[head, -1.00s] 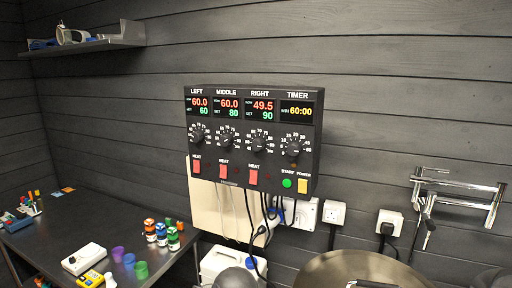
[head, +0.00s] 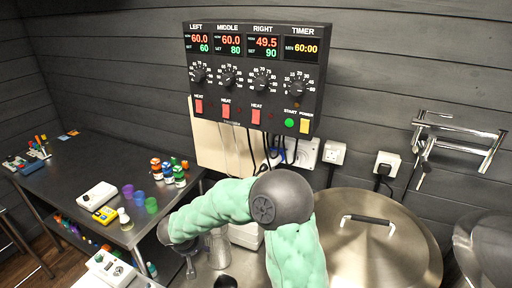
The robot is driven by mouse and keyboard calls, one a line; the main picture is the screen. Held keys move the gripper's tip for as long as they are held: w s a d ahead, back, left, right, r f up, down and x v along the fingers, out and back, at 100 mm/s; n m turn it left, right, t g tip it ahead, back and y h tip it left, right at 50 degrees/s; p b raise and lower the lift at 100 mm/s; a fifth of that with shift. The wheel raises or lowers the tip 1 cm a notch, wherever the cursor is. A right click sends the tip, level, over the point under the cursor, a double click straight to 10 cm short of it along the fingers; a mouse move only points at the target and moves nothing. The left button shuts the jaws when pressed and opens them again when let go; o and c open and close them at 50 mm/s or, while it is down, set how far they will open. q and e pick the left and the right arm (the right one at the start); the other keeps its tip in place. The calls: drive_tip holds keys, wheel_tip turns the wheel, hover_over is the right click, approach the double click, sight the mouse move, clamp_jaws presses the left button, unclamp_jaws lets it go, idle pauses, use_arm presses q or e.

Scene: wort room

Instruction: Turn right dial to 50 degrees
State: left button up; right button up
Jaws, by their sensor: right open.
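The black control panel (head: 252,78) hangs on the wall at the top middle. Its right dial (head: 263,83) is a round black knob under the RIGHT display (head: 262,47), which reads 49.5 now and 90 set. Left and middle dials sit left of it, and the timer dial (head: 298,87) right of it. My right gripper (head: 190,268) is low at the left end of my green-sleeved arm, well below the panel and away from the dial. It is open, small in view and points down. My left gripper is out of view.
A large lidded kettle (head: 375,250) stands at the lower right. A dark side table (head: 85,170) at left carries bottles, coloured cups and a white box. The space before the panel face is clear.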

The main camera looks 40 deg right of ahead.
drive_tip(key=w+d+r+m+t+h, duration=0.1)
drive_tip(key=w+d+r+h, duration=0.15)
drive_tip(key=r, duration=0.55)
drive_tip(key=w+d+r+m+t+h, duration=0.15)
drive_tip(key=d+r, duration=0.25)
drive_tip(key=r, duration=0.4)
drive_tip(key=m+t+h, duration=0.1)
drive_tip(key=m+h, duration=0.5)
approach(258, 85)
drive_tip(key=w+a+f, duration=0.3)
drive_tip(key=f, duration=0.3)
drive_tip(key=w+a+f, duration=0.2)
drive_tip(key=f, duration=0.4)
drive_tip(key=s+d+r+m+g+h+p, duration=0.1)
drive_tip(key=s+r+m+h, duration=0.1)
drive_tip(key=r, duration=0.3)
drive_tip(key=s+d+r+m+h, duration=0.1)
drive_tip(key=s+d+r+m, duration=0.15)
drive_tip(key=r, duration=0.25)
drive_tip(key=shift+n, duration=0.3)
drive_tip(key=p+x, duration=0.1)
drive_tip(key=x, duration=0.8)
drive_tip(key=shift+w+d, duration=0.15)
drive_tip(key=shift+d, duration=0.15)
drive_tip(key=c, duration=1.2)
